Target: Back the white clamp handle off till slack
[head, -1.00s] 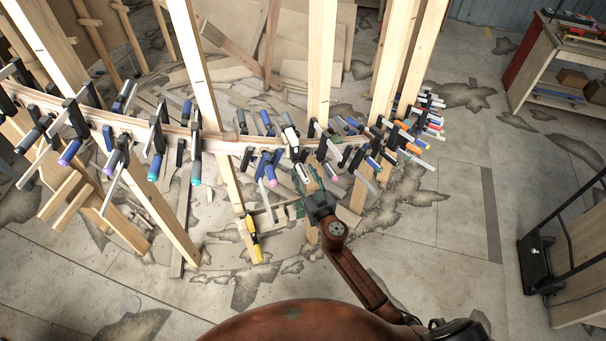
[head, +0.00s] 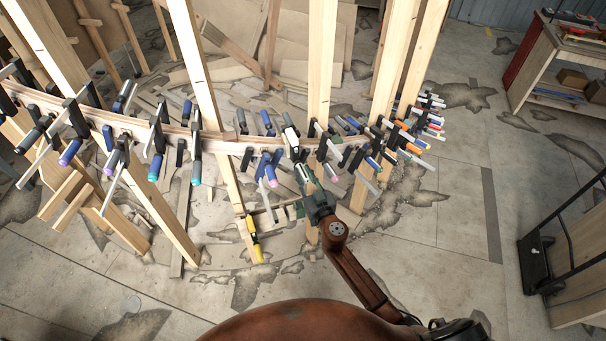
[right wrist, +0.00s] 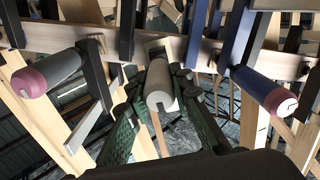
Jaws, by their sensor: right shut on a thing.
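The white clamp handle (right wrist: 159,88) sits between the green fingers of my right gripper (right wrist: 155,105) in the right wrist view, its rounded end toward the camera. My right gripper is shut on this handle. In the head view my right gripper (head: 310,190) reaches up from below to the clamp with the white upper part (head: 291,138) on the curved wooden stringer (head: 228,148). The gripper hides most of the handle there. My left gripper is not in view.
Clamps with blue handles (right wrist: 262,92) and a pink-ended grey handle (right wrist: 48,74) flank the gripper closely. Upright wooden posts (head: 319,60) stand along the stringer. Open floor (head: 440,270) lies to the right.

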